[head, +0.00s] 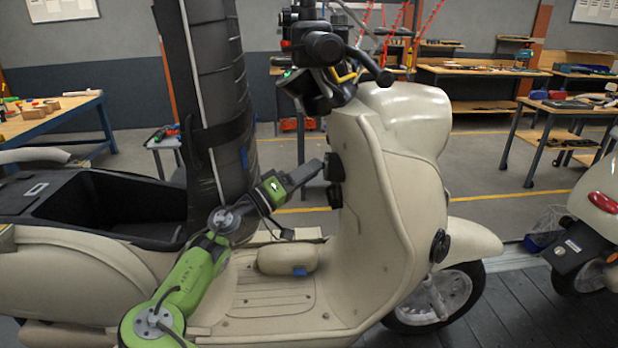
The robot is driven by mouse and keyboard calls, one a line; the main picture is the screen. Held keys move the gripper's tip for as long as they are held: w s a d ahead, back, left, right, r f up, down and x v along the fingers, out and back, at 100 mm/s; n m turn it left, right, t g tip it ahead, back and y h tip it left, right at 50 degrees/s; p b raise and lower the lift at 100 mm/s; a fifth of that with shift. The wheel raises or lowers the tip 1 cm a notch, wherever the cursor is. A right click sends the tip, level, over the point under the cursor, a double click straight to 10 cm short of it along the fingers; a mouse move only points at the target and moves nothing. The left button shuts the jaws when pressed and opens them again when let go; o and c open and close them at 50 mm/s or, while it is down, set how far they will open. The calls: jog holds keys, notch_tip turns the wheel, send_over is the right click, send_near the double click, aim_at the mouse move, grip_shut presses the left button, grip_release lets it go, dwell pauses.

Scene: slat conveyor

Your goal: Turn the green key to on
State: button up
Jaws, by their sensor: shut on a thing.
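A cream scooter (390,190) stands side-on in the head view. On the inner face of its front shield are two black round fittings, an upper one (333,167) and a lower one (334,196). My gripper (317,168) reaches in from the left, with its fingertips at the upper fitting. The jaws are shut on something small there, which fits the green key. The key itself is hidden by the fingers, so its turn position cannot be seen.
The handlebar (325,50) with its cables hangs above my gripper. A tall black wrapped column stands left of it. The open seat bin (110,205) is at left, a second scooter (598,215) at right. The dark slat conveyor (510,310) runs below.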

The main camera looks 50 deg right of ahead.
jog(key=shift+s+d+f, duration=0.1)
jog(key=shift+d+f, duration=0.05)
jog(key=shift+f, duration=0.25)
